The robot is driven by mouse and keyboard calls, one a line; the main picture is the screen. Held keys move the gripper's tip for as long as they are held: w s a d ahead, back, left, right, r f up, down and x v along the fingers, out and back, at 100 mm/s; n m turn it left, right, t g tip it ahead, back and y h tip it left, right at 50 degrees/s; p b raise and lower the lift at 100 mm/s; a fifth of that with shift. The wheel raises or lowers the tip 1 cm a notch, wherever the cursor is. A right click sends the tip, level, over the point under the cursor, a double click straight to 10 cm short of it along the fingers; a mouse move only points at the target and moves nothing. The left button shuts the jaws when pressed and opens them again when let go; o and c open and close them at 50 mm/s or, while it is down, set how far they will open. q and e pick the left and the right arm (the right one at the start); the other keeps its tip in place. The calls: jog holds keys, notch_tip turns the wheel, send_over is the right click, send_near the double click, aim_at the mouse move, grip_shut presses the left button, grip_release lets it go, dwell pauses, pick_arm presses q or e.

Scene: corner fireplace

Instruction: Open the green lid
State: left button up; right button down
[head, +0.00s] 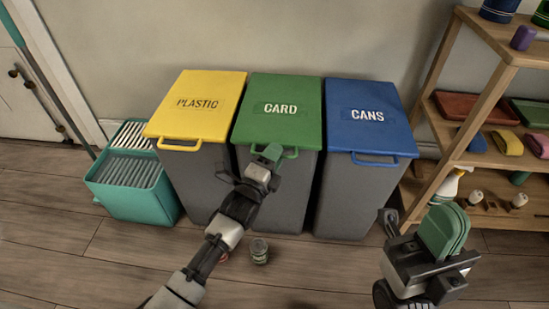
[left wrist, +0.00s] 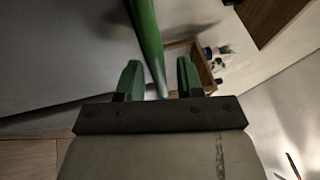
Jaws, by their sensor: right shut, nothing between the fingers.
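The green lid (head: 280,108) marked CARD lies closed on the middle grey bin (head: 283,190). Its green loop handle (head: 291,153) sticks out at the front edge. My left gripper (head: 268,154) is at the left part of this handle and covers some of it. In the left wrist view the green handle bar (left wrist: 147,45) runs between the two green fingers of my left gripper (left wrist: 159,80). The fingers stand apart, with a gap beside the bar. My right gripper (head: 443,232) is shut and empty at the lower right, away from the bins.
A yellow PLASTIC lid (head: 200,92) is to the left and a blue CANS lid (head: 371,135) to the right, both closed. A teal crate (head: 150,201) stands at far left. A small jar (head: 259,250) is on the floor before the bins. A wooden shelf (head: 440,110) is at right.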

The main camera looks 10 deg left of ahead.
pick_arm(q)
jog(key=shift+w, duration=0.1)
jog(key=shift+c, duration=0.5)
grip_shut()
jog(key=shift+r, duration=0.15)
